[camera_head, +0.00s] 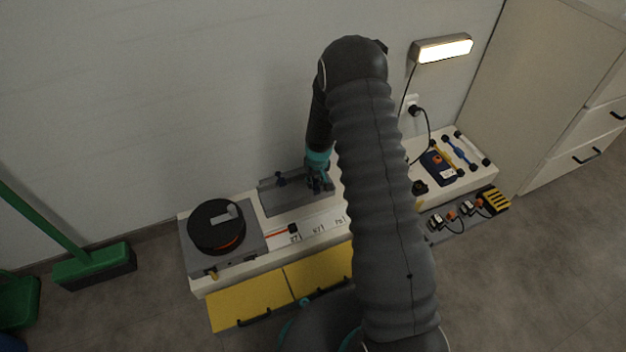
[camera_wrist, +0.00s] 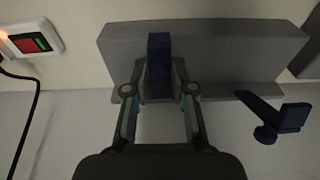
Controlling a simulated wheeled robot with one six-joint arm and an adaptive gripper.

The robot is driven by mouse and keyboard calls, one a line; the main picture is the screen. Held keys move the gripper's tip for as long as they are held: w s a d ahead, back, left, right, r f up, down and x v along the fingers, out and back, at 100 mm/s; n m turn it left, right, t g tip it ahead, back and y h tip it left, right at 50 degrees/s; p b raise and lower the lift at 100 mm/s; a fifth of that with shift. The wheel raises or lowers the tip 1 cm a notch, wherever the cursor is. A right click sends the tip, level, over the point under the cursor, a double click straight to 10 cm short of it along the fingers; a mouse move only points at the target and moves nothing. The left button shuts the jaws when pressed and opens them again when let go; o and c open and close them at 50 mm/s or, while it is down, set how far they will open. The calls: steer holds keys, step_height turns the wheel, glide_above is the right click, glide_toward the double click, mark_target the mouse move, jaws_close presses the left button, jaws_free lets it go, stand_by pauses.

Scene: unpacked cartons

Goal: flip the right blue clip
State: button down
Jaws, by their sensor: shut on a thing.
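A grey metal bracket (camera_head: 296,196) stands on the white bench against the wall; it also spans the wrist view (camera_wrist: 225,48). It carries two dark blue clips. The left blue clip (camera_head: 281,180) sticks out from the bracket, free, and shows at the right of the wrist view (camera_wrist: 290,117). My gripper (camera_head: 320,187) is at the right part of the bracket. In the wrist view my gripper (camera_wrist: 160,88) has its two fingers shut on the right blue clip (camera_wrist: 159,52), which stands up against the bracket face. In the head view my gripper hides this clip.
A round black reel (camera_head: 216,227) sits at the bench's left end. A blue multimeter (camera_head: 438,167) and several tools lie at the right end. A wall socket with a red switch (camera_wrist: 30,43) is near the bracket. My arm hides the bench's middle.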

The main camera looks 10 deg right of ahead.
steer(key=shift+w+r, duration=0.1)
steer(key=shift+r, duration=0.05)
steer(key=shift+w+a+r+p, duration=0.1)
steer(key=shift+w+r+p, duration=0.1)
steer(key=shift+w+r, duration=0.35)
steer(key=shift+w+a+r+p, duration=0.1)
steer(key=shift+w+r+p, duration=0.15)
steer(key=shift+r, duration=0.45)
steer(key=shift+w, duration=0.15)
steer(key=shift+w+a+r, duration=0.15)
steer(key=shift+w+r, duration=0.2)
steer(key=shift+w, duration=0.25)
steer(key=shift+w+a+r, duration=0.1)
steer(key=shift+w+r, duration=0.25)
steer(key=shift+w, duration=0.3)
steer(key=shift+w+a+r, duration=0.1)
steer(key=shift+w+r, duration=0.2)
steer(key=shift+w, duration=0.25)
